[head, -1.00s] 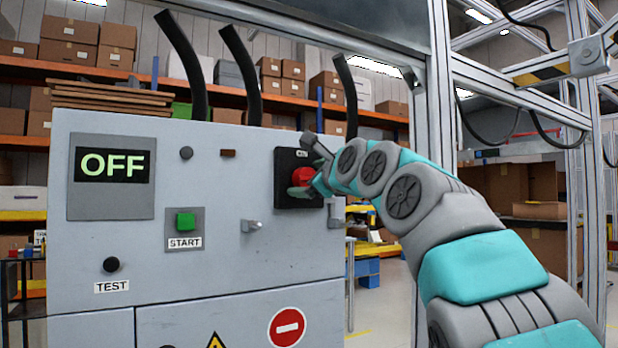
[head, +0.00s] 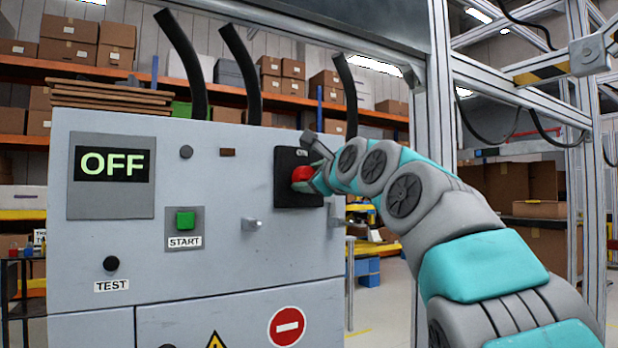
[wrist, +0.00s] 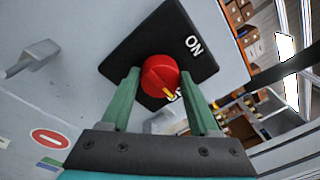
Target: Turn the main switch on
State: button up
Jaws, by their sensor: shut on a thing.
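The main switch is a red rotary knob (head: 302,176) on a black square plate (head: 284,199), at the right of the grey panel's front. In the wrist view the red knob (wrist: 160,74) carries a yellow pointer mark at its lower right, and the plate (wrist: 190,28) has an "ON" label; another label is partly hidden. My gripper (wrist: 160,88) has its two green fingers on either side of the knob, shut on it. In the head view my gripper (head: 312,186) partly covers the knob. The display (head: 112,164) reads OFF.
The panel also has a green START button (head: 185,220), a black TEST knob (head: 111,263) and a small metal handle (head: 251,224) left of my gripper. An aluminium frame post (head: 438,130) stands behind my arm.

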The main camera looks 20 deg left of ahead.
jog(key=n, duration=0.4)
jog(key=shift+f, duration=0.3)
jog(key=n+y+b, duration=0.1)
jog(key=n+b, duration=0.1)
jog(key=n, duration=0.4)
jog(key=n+b, duration=0.3)
jog(key=n, duration=0.3)
jog(key=shift+w+f+n+g+y, duration=0.1)
jog(key=shift+n+g+y, duration=0.2)
jog(key=shift+y, duration=0.1)
jog(key=shift+w+d+f+n, duration=0.1)
jog(key=shift+n, duration=1.2)
